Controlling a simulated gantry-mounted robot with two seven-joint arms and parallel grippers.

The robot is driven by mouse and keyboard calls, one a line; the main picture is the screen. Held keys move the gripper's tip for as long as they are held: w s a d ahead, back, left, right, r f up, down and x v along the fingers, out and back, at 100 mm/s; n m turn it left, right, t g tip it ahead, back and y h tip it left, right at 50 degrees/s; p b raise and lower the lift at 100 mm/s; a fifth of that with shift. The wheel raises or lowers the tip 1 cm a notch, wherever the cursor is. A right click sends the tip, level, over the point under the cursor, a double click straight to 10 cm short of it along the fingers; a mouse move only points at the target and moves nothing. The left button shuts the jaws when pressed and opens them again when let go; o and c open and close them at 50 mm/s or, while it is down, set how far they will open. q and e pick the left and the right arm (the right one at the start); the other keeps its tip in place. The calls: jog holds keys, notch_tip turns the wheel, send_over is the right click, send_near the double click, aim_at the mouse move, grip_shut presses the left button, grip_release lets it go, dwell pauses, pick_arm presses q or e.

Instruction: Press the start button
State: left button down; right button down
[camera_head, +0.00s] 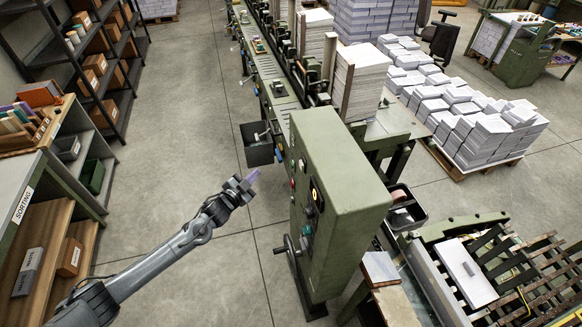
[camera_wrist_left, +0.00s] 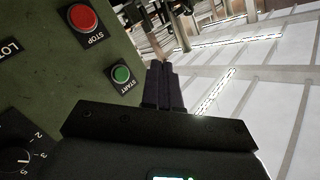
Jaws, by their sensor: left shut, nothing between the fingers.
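The green start button (camera_wrist_left: 121,74), labelled START, is on the green machine panel in the left wrist view. A red stop button (camera_wrist_left: 83,19), labelled STOP, is up and left of it. My left gripper (camera_wrist_left: 160,68) is shut and empty, its fingertips just right of the start button in this view; I cannot tell the exact gap to the panel. In the head view my left gripper (camera_head: 250,178) is left of the green machine cabinet (camera_head: 345,165), apart from it. I cannot clearly make out the start button in the head view. My right gripper is not in view.
A handwheel (camera_head: 290,246) sticks out from the cabinet's lower left side. A dark bin (camera_head: 258,152) hangs from the machine line behind my gripper. Shelves and a sorting bench (camera_head: 30,185) stand at the left. The grey floor between is clear.

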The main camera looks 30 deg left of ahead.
aim_at(292, 165)
pick_arm(q)
jog(key=shift+w+r, duration=0.1)
jog(key=shift+r, duration=0.05)
jog(key=shift+w+d, duration=0.1)
jog(key=w+d+b, duration=0.4)
jog(key=w+d, duration=0.1)
jog(key=w, duration=0.1)
jog(key=shift+w+d, duration=0.2)
jog(key=shift+d, duration=0.15)
dwell(0.4)
dwell(0.4)
dwell(0.8)
jog(key=shift+w+d, duration=0.1)
dwell(0.8)
